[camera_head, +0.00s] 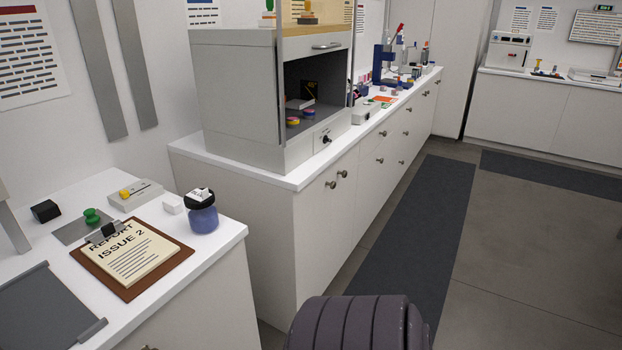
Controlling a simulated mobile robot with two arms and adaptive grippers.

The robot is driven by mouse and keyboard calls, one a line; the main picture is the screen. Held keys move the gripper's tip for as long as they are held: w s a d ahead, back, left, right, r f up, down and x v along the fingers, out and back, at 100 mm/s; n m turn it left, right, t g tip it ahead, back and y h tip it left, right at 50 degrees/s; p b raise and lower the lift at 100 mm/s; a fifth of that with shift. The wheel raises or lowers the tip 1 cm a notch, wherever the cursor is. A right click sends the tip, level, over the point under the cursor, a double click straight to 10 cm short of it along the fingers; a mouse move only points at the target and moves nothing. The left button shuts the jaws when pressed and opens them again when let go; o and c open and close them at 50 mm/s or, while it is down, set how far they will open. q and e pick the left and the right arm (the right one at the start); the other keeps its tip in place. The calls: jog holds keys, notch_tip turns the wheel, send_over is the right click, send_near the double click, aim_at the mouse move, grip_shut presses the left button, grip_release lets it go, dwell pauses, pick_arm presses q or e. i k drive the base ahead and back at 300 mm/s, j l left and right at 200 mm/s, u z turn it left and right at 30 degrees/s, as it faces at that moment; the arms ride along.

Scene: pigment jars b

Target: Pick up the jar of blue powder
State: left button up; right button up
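The jar of blue powder (203,219) stands upright near the right edge of the white counter at the left. Its lower part is blue and its top is dark. A small white piece with dark marks shows at the top, and I cannot tell whether it is a label or a separate thing. Neither of my grippers is in view, and nothing is seen touching the jar.
A clipboard (177,265) with a paper lies left of the jar. A grey cabinet (236,99) stands behind. Floor is open at the right.

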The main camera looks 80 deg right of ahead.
aim_at(203, 219)
jog(key=z, duration=1.7)
jog(key=j+z, duration=0.15)
jog(key=z, duration=0.15)
jog(key=k, duration=0.05)
